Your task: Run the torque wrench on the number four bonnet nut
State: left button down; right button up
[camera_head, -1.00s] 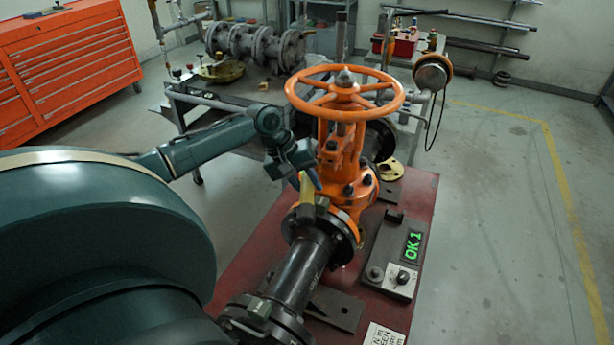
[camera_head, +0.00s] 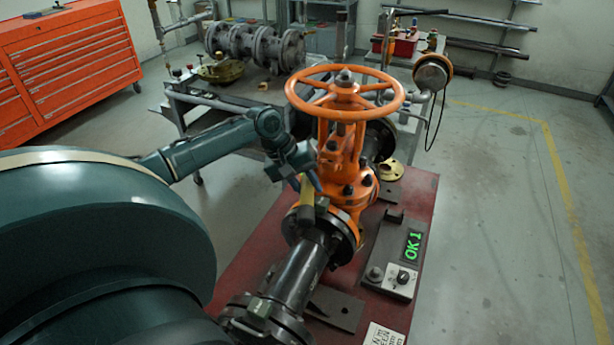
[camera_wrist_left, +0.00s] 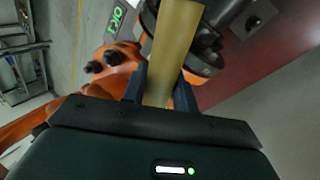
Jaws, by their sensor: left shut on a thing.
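The orange gate valve (camera_head: 340,150) stands upright with its handwheel (camera_head: 345,92) on top, and its bonnet nuts (camera_head: 350,189) show on the flange. My left gripper (camera_head: 308,188) is beside the valve's left side, low by the flange. It is shut on a yellow-handled tool, the torque wrench (camera_head: 307,192). In the left wrist view the yellow handle (camera_wrist_left: 174,50) runs up between the two fingers (camera_wrist_left: 158,88). The wrench's head is hidden, so I cannot tell which nut it touches. My right gripper is not in view.
A grey box with a green "OK 1" display (camera_head: 413,246) sits right of the black pipe (camera_head: 300,268) on the red plate (camera_head: 425,190). A workbench (camera_head: 240,100) stands behind. An orange tool cabinet (camera_head: 70,65) is at back left. The floor at right is clear.

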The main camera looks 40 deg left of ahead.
pick_arm(q)
jog(key=shift+d+f, duration=0.1)
jog(key=shift+f, duration=0.1)
dwell(1.4)
jog(key=shift+w+r, duration=0.15)
dwell(1.7)
dwell(0.8)
dwell(1.0)
dwell(0.6)
jog(key=shift+s+f, duration=0.2)
jog(key=shift+f, duration=0.05)
